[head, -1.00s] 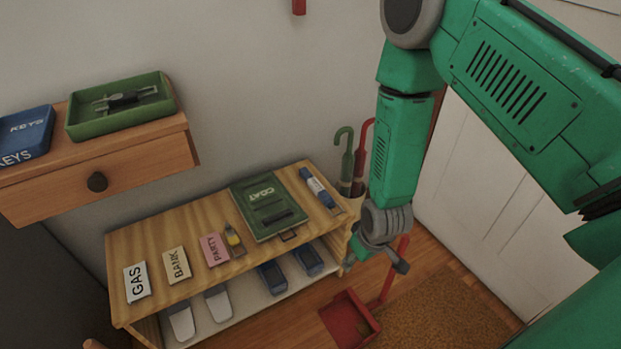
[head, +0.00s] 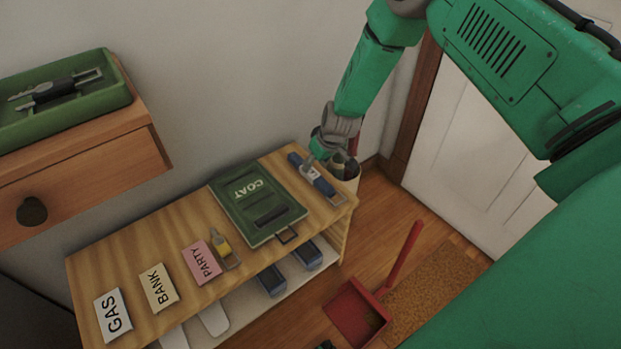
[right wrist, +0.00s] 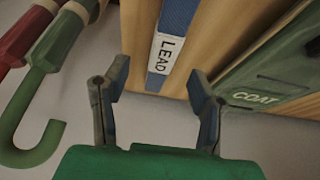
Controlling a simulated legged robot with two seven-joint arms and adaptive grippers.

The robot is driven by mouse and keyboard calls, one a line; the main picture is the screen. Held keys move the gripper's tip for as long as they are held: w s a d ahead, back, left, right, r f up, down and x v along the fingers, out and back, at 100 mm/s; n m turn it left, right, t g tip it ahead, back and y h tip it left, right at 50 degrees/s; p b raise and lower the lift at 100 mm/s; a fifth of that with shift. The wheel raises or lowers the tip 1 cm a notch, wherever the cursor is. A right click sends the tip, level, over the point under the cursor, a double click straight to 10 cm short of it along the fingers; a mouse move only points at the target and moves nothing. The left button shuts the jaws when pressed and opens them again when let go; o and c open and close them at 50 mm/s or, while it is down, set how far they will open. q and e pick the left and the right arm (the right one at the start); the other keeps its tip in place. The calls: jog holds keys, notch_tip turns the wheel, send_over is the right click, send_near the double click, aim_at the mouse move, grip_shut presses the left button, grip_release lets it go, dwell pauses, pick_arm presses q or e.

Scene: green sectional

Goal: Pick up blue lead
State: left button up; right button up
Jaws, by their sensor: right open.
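My left gripper is not in view.
The green COAT board (head: 230,205) lies close left of the lead. Green and red umbrella handles (right wrist: 45,80) rise beside the gripper from a stand (head: 350,177) at the bench's right end. A red dustpan (head: 352,312) is on the floor. A drawer unit (head: 90,165) stands left.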

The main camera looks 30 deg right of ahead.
aim_at(311, 171)
jog(key=b+x, duration=0.1)
jog(key=x, duration=0.1)
jog(key=b+x, duration=0.1)
jog(key=x, duration=0.2)
jog(key=shift+s+a, duration=0.2)
jog(key=shift+s, duration=0.05)
jog(key=shift+w+f+b, duration=0.25)
jog(key=shift+f+b, duration=0.05)
jog(key=shift+f, duration=0.15)
jog(key=shift+r, duration=0.1)
jog(key=c, duration=1)
